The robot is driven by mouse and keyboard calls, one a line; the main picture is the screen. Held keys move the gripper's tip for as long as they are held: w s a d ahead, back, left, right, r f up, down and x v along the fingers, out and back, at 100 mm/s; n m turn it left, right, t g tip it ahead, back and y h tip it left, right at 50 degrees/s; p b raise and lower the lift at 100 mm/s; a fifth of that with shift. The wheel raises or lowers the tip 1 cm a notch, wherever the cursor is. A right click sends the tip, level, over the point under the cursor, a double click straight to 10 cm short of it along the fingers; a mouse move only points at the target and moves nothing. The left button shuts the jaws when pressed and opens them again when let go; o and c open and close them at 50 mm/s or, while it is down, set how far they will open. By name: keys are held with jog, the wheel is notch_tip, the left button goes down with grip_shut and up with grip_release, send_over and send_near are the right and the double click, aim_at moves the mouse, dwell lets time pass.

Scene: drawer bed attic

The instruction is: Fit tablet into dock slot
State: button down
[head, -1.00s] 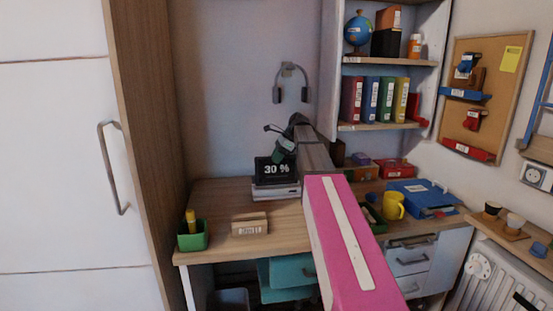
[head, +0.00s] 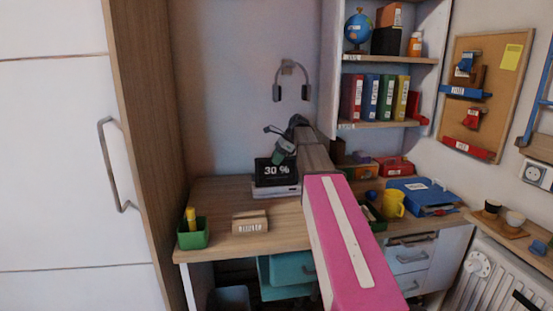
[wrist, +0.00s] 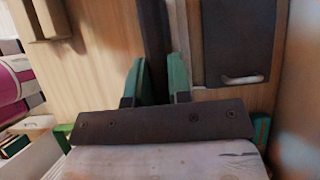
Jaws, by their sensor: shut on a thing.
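The tablet (head: 275,172) is a dark upright slab with "30 %" on its face, at the back left of the desk. My gripper (head: 284,150) is shut on its upper edge. In the wrist view, the green fingers of my gripper (wrist: 160,82) close on the dark, edge-on tablet (wrist: 155,35). A wooden block (head: 250,223), apparently the slotted dock, sits near the desk's front edge, left of and nearer than the tablet. It seems to show in the wrist view (wrist: 40,18) at the top left, apart from the tablet. The tablet's lower edge is not clear.
A pale flat object (head: 277,191) lies under or behind the tablet. A green pen box (head: 193,239) stands at the desk's left end. A yellow mug (head: 393,205) and blue folder (head: 422,197) are at the right. Headphones (head: 291,82) hang above. Bare desk (head: 222,193) surrounds the block.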

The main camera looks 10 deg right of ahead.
jog(key=shift+f, duration=1.15)
jog(key=c, duration=1)
grip_release()
jog(key=shift+o, duration=0.2)
jog(key=v, duration=0.9)
jog(key=shift+d+r, duration=0.1)
jog(key=shift+r, duration=0.05)
jog(key=shift+d+r, duration=0.4)
jog(key=shift+r, duration=0.15)
jog(key=shift+s, duration=0.1)
